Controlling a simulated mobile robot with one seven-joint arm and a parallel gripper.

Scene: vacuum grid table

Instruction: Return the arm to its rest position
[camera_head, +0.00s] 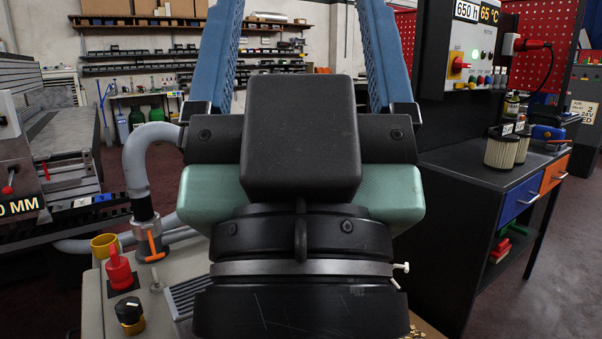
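My gripper (301,30) fills the middle of the head view, seen from close behind. Its black housing, round black wrist and two teal side pads show large. Two blue perforated fingers rise from the housing and stand well apart where they show. Their tips are cut off by the top edge, so I cannot tell whether they meet. I see nothing held between the visible parts of the fingers. The housing hides what lies behind it.
A grey hose (144,165) joins a fitting at left, beside a red knob (118,271) and a yellow cup (105,246) on a pale machine top. A large machine (45,145) stands far left. A dark workbench (478,180) with filters and a control box (471,52) is at right.

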